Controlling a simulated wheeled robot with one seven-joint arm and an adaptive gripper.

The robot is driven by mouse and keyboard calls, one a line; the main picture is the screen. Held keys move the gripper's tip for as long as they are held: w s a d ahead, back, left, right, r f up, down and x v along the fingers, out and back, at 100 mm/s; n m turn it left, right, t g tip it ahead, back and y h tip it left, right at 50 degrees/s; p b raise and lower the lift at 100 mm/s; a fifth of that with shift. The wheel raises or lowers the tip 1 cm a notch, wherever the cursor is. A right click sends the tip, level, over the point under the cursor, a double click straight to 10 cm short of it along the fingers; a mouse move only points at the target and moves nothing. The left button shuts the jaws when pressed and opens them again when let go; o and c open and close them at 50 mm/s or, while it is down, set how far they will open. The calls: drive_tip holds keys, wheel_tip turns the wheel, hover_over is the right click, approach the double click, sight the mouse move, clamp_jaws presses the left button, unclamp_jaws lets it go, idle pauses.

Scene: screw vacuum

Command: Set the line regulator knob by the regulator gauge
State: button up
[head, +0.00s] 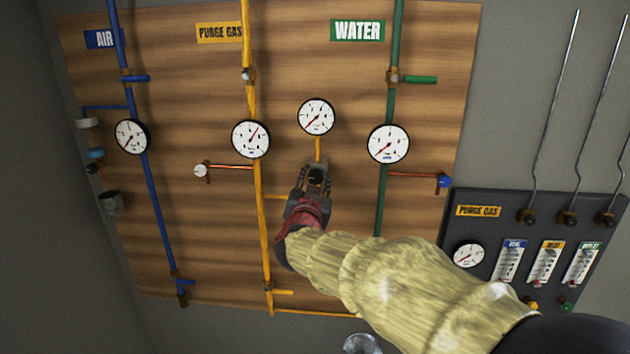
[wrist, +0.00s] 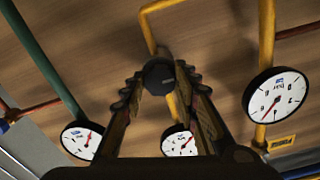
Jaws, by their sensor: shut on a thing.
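The black round regulator knob (head: 317,177) sits on the yellow branch line on the wooden board, below the regulator gauge. My gripper (head: 314,170) is shut on the knob, with a finger on each side. In the wrist view the knob (wrist: 159,76) shows between the fingertips of my gripper (wrist: 160,82). The regulator gauge (head: 316,117) is a white dial with a black rim, and its red needle points to the lower left. In the wrist view this gauge (wrist: 178,140) appears upside down between the fingers, partly hidden. The knob's markings are too small to read.
The purge gas gauge (head: 251,139) is left of my gripper and the water gauge (head: 388,144) is right. A red lever with a white end (head: 200,170) sticks out at left. A dark flowmeter panel (head: 485,250) stands at lower right.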

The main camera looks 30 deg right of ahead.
drive_tip(key=shift+m+b, duration=0.3)
drive_tip(key=shift+b, duration=0.1)
drive_tip(key=m+b, duration=0.2)
drive_tip(key=shift+f+m+b, duration=0.2)
drive_tip(key=shift+m+b, duration=0.15)
drive_tip(key=shift+m, duration=0.05)
drive_tip(key=m+b, duration=0.2)
drive_tip(key=shift+m, duration=0.4)
drive_tip(key=m+b, duration=0.3)
drive_tip(key=shift+r+m+b, duration=0.1)
drive_tip(key=shift+m+b, duration=0.95)
drive_tip(key=shift+m, duration=0.75)
drive_tip(key=o, duration=1.2)
drive_tip(key=shift+c, duration=0.2)
drive_tip(key=shift+r, duration=0.1)
